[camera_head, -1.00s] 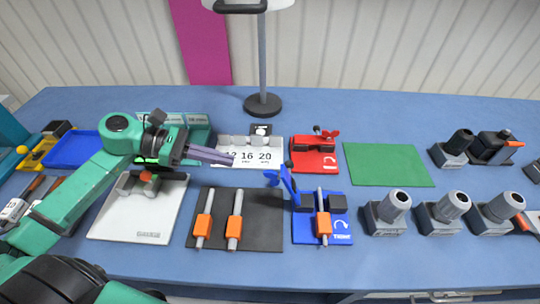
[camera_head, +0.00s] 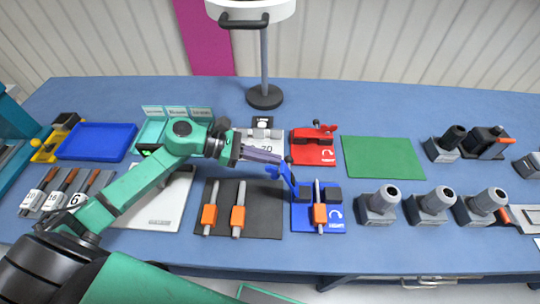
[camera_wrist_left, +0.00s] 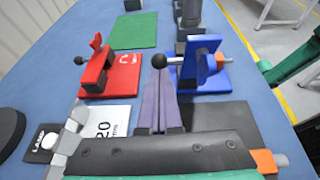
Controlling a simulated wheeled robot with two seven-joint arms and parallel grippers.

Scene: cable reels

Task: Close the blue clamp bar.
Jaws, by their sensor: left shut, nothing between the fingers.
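The blue clamp (camera_head: 335,219) sits on the table right of the black mat. Its blue clamp bar (camera_head: 284,176) stands raised and tilted up to the left, open. A rod with an orange sleeve (camera_head: 320,213) lies across the clamp base between dark blocks. In the wrist view the fingertips (camera_wrist_left: 160,78) are close to the knob; contact is unclear.
A red clamp (camera_head: 313,148) stands behind the blue one, near my left gripper. A black mat (camera_head: 262,222) with two orange-sleeved rods lies to the left. A green mat (camera_head: 382,158) is clear. Several grey holders (camera_head: 432,206) stand to the right. A lamp pole (camera_head: 264,65) stands behind.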

